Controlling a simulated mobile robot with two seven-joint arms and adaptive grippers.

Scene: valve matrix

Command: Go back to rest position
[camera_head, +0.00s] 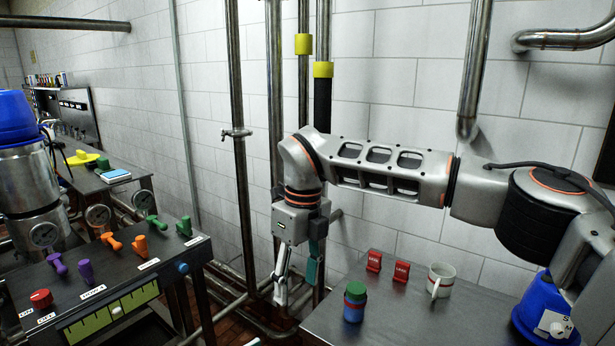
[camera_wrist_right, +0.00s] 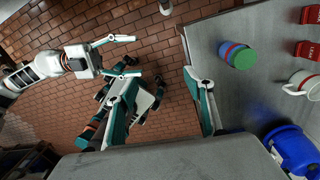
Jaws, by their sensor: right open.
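My right arm reaches in from the right in the head view. Its gripper (camera_head: 297,278) points down, open and empty, just left of the right-hand table (camera_head: 390,325). In the right wrist view the fingers of the right gripper (camera_wrist_right: 162,78) stand wide apart with brick floor between them. My left gripper (camera_wrist_right: 132,56) shows at the upper left of that view, its fingers apart and nothing seen between them. The left arm is outside the head view.
A blue-green jar (camera_head: 355,302), two red blocks (camera_head: 374,261) (camera_head: 401,271), a white mug (camera_head: 441,279) and a blue canister (camera_head: 541,318) are on or by the right table. Vertical pipes (camera_head: 238,150) stand behind. A valve panel (camera_head: 120,265) is at left.

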